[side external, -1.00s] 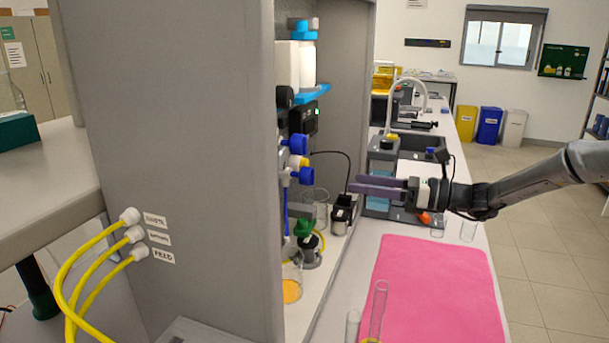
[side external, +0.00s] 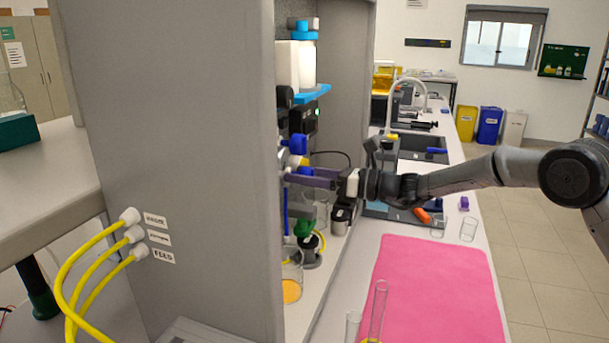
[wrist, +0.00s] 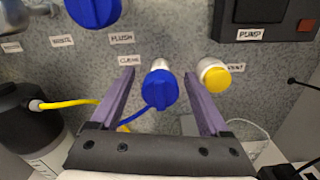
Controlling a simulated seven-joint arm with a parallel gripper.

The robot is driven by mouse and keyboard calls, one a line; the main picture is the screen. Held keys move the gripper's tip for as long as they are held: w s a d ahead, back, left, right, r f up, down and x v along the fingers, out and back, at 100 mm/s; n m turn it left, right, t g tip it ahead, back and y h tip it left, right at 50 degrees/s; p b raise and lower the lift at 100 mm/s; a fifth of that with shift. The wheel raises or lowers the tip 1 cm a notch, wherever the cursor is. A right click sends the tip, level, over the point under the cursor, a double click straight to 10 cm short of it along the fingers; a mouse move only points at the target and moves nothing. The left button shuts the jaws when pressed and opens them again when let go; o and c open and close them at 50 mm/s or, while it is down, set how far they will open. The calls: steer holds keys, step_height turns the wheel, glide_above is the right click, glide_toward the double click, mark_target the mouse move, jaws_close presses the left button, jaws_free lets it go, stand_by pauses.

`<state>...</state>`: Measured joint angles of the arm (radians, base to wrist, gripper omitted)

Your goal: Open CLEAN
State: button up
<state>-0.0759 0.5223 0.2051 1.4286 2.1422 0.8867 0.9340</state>
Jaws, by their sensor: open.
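The membrane rig's panel (wrist: 50,95) fills the wrist view. A small blue valve knob (wrist: 160,90) on a white stem sits just below a label that appears to read CLEAN (wrist: 130,60). My gripper (wrist: 159,82) is open, with one purple finger on each side of this knob and visible gaps to both. In the side view my gripper (side external: 288,178) reaches in level at the panel, below a larger blue knob (side external: 298,144). That view hides the knob between the fingers.
A yellow-capped fitting (wrist: 215,76) sits just right of the right finger. A large blue knob (wrist: 93,8) is above, near the FLUSH label (wrist: 121,38). A yellow tube (wrist: 65,103) runs at left. The pink mat (side external: 430,285) is clear at its middle.

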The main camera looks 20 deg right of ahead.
jaws_close()
stand_by(0.4)
steer(key=shift+n, duration=0.3)
steer(key=n, duration=0.3)
steer(key=shift+n, duration=0.4)
steer(key=n, duration=0.9)
steer(key=shift+s+f, duration=0.1)
steer(key=shift+n, duration=2.2)
steer(key=shift+f, duration=0.1)
